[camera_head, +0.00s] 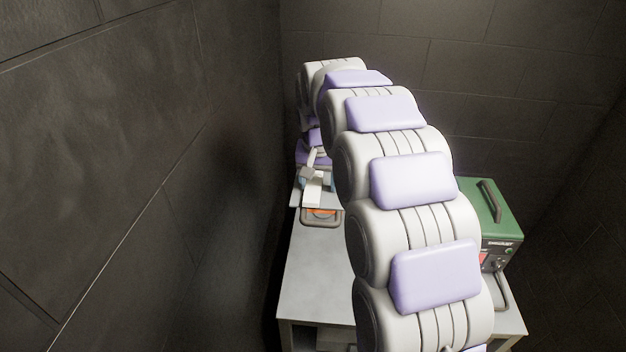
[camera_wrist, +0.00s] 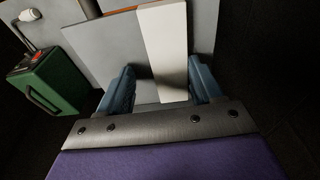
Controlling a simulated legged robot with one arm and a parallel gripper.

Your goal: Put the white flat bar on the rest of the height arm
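The white flat bar (camera_wrist: 165,45) lies lengthwise between the two blue fingers of my gripper (camera_wrist: 161,66) in the wrist view. The bar is close to the right finger, and a clear gap shows between it and the left finger. My gripper is open around the bar; I cannot tell whether the right finger touches it. In the head view the bar (camera_head: 312,191) is a small white piece at the far end of the table, by my gripper (camera_head: 315,182). My arm hides much of that area. I cannot clearly make out the height arm or its rest.
The grey table (camera_head: 316,268) is clear at its near left. A brown-rimmed frame with an orange part (camera_head: 321,213) lies near the bar. A green box with a handle (camera_head: 490,212) stands on the right. Dark block walls (camera_head: 130,150) stand close on the left and behind.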

